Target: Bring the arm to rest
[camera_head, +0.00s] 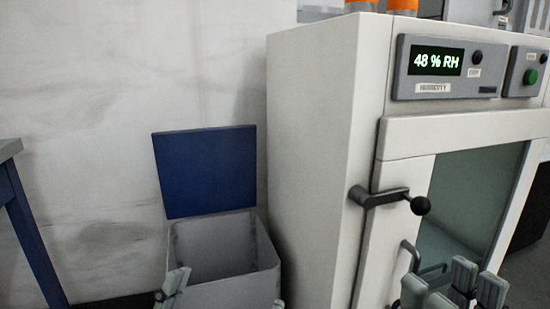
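My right gripper (451,287) shows at the bottom right, in front of the lower door of the white cabinet. Its pale grey fingertips stand apart with nothing seen between them, so it looks open. My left gripper (226,293) shows only as fingertips at the bottom edge, one at the left of the grey bin and a small bit at the bin's right. They are wide apart, with nothing seen held. Most of both arms is out of view.
The white humidity cabinet (315,130) stands at the right, with a dark lever handle (385,198), a glass window (478,190) and a display (436,61) reading 48 % RH. The grey bin (235,292) has its blue lid (205,172) raised. A blue table leg (35,240) stands at left.

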